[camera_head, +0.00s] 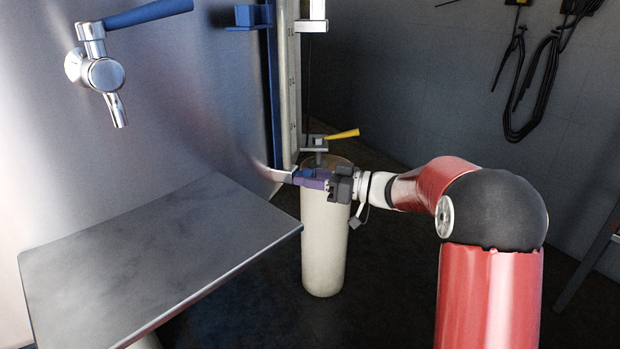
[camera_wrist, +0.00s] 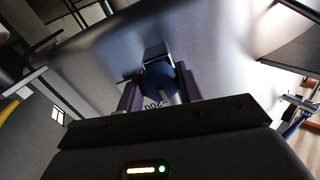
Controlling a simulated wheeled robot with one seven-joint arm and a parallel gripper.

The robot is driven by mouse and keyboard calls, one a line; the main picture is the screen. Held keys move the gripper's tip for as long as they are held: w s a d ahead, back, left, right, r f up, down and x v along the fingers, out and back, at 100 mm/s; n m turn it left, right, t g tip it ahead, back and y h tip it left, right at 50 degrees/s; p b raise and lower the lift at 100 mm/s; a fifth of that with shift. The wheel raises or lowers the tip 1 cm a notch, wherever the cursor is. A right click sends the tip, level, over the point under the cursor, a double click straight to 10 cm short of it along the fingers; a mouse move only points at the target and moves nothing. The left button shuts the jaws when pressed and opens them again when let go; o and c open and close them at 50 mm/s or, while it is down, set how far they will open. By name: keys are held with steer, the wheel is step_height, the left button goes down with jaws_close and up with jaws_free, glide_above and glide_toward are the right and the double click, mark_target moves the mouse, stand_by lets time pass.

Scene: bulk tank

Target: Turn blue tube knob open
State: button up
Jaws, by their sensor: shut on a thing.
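The blue tube knob (camera_wrist: 159,80) is round and dark blue in the wrist view, seated on a metal fitting (camera_wrist: 155,50) at the tank wall. My gripper (camera_wrist: 158,88) has its two purple fingers on either side of the knob and is shut on it. In the head view my gripper (camera_head: 303,178) reaches left to the end of a short metal tube (camera_head: 274,174) low on the tank. There the fingers mostly hide the knob, and its turn angle cannot be told.
A steel shelf (camera_head: 150,240) juts out left of my gripper. A chrome tap (camera_head: 103,73) with a blue handle (camera_head: 148,13) is on the tank above it. A pale cylinder (camera_head: 323,245) stands just behind my gripper, near a yellow lever (camera_head: 343,135). Black hoses (camera_head: 530,85) hang on the back wall.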

steer(key=n+b, duration=0.1)
steer(key=n, duration=0.3)
steer(key=n+b, duration=0.2)
steer(key=n, duration=0.2)
steer(key=shift+f+n+b, duration=0.15)
steer(key=shift+n+b, duration=0.15)
steer(key=shift+b, duration=0.1)
steer(key=n+b, duration=0.3)
steer(key=n, duration=0.2)
steer(key=shift+b, duration=0.3)
steer(key=shift+n+t+h+b, duration=0.3)
steer(key=shift+n+b, duration=0.4)
steer(key=shift+n, duration=1.3)
steer(key=o, duration=1)
